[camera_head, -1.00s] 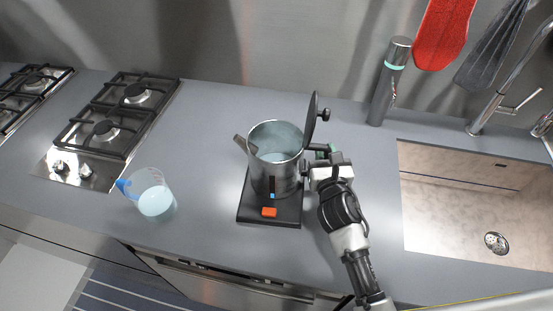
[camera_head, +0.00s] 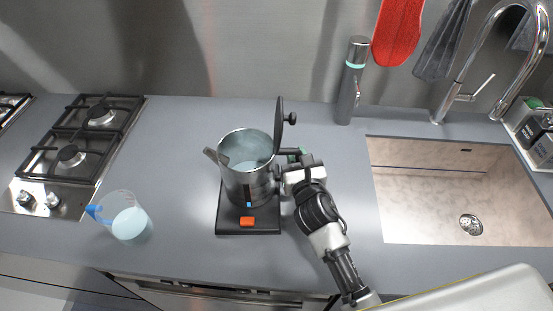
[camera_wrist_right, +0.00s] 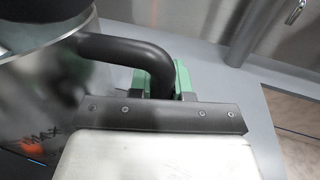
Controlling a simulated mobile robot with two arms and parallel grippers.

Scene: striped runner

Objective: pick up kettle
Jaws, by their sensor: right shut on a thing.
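The steel kettle (camera_head: 245,185) stands upright on its black base (camera_head: 262,222) on the grey counter, with its dark lid (camera_head: 279,128) swung open. Its spout points left and its handle faces right. My right gripper (camera_head: 298,160) is at the handle's side and shut on it. In the right wrist view the black handle (camera_wrist_right: 125,50) curves down between the green-padded fingers (camera_wrist_right: 165,82) of this gripper. The kettle wall (camera_wrist_right: 40,85) fills the left of that view. The fingertips are partly hidden by the gripper body. My left gripper is not in view.
A measuring cup (camera_head: 125,217) with a blue handle stands left of the kettle. A gas hob (camera_head: 75,150) is at the far left. A grey bottle (camera_head: 350,85) stands behind right, beside the sink (camera_head: 440,200). The counter between cup and kettle is clear.

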